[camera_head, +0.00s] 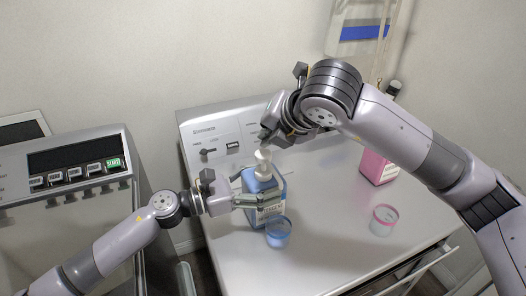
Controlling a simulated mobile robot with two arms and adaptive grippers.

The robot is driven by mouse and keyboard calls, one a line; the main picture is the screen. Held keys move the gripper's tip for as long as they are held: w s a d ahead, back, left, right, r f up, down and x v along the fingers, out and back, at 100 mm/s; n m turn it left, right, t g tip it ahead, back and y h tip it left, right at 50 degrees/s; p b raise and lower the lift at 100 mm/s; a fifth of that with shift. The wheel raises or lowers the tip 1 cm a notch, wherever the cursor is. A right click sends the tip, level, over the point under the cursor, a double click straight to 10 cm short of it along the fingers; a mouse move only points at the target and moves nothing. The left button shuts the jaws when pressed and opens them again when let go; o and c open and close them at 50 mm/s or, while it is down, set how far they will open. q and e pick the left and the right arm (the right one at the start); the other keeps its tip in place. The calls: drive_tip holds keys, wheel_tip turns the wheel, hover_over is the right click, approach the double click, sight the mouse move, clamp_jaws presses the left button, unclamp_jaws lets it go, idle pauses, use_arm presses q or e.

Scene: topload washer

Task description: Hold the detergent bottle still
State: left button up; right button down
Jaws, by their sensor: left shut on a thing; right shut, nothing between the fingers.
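The blue detergent bottle (266,212) stands upright on the top of the washer, with a white pump head (263,165). My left gripper (262,200) comes in from the left and is shut on the bottle's body, its fingers across the front. My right gripper (268,140) is shut with nothing between its fingers. It is just above the pump head; I cannot tell whether it touches it. Part of the bottle's left side is hidden by my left gripper.
A blue cup (278,232) stands close in front of the bottle. A pink cup (383,220) and a pink bottle (378,166) stand to the right on the washer top (330,250). A machine with a green display (113,163) is at the left. The washer's front middle is clear.

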drive_tip(key=shift+r, duration=2.55)
wheel_tip(320, 180, up, 4)
drive_tip(key=shift+f, duration=0.1)
drive_tip(key=shift+f, duration=4.45)
drive_tip(key=shift+f, duration=0.4)
